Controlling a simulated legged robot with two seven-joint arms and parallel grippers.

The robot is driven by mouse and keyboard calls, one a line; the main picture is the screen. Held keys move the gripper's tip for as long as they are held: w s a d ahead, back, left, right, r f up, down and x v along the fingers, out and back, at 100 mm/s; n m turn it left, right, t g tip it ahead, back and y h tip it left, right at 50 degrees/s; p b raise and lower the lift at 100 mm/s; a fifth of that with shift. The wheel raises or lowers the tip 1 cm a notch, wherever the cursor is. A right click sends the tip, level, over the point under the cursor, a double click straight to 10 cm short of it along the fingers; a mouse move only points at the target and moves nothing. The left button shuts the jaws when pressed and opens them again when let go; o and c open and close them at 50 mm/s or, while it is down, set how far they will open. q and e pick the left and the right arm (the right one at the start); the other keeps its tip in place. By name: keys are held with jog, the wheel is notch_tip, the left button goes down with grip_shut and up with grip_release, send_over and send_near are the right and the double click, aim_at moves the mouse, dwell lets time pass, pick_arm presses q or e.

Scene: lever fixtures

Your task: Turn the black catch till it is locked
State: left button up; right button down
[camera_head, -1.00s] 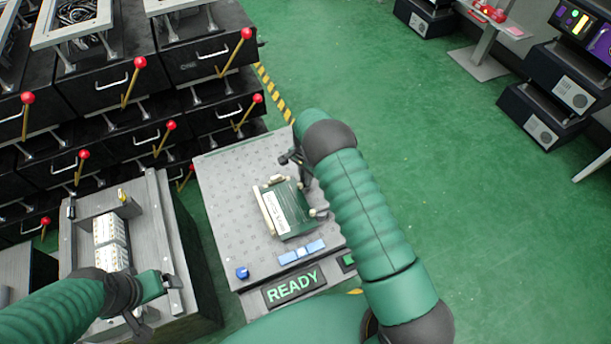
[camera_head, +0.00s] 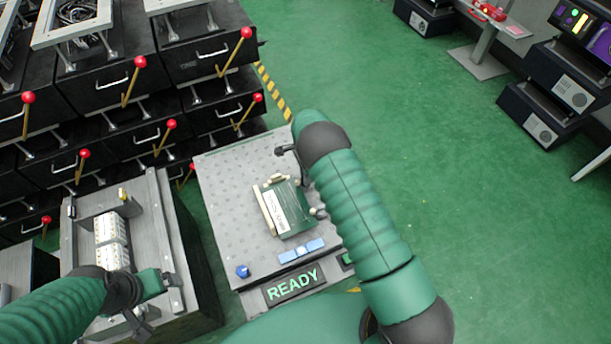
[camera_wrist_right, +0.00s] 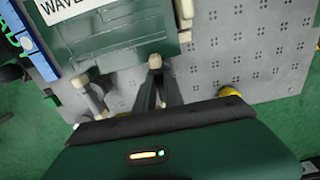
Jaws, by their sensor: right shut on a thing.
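A green module (camera_head: 295,218) with a white label lies on the grey perforated plate (camera_head: 225,190). Its corner also shows in the right wrist view (camera_wrist_right: 120,35). My right gripper (camera_wrist_right: 155,82) is at the module's edge, its narrow dark fingers shut around a small catch with a cream tip (camera_wrist_right: 155,62). The fingers hide most of the catch, so its dark part and exact angle are hard to tell. In the head view my right arm covers much of this spot. My left gripper (camera_head: 160,283) is over the left fixture, apart from the module; its jaws are unclear.
A second cream-tipped post (camera_wrist_right: 82,82) stands beside the module. A blue-and-white strip (camera_head: 301,251), a blue knob (camera_head: 242,271) and a lit READY sign (camera_head: 293,285) are at the plate's front. Black drawers with red-knobbed levers (camera_head: 246,33) stand behind left.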

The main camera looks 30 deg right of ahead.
jog(key=shift+w+r, duration=0.15)
jog(key=shift+w, duration=0.05)
jog(key=c, duration=1.4)
grip_release()
jog(key=shift+s, duration=0.1)
jog(key=shift+c, duration=0.2)
notch_tip(320, 180, up, 17)
jog(key=p, duration=0.3)
jog(key=shift+f, duration=0.2)
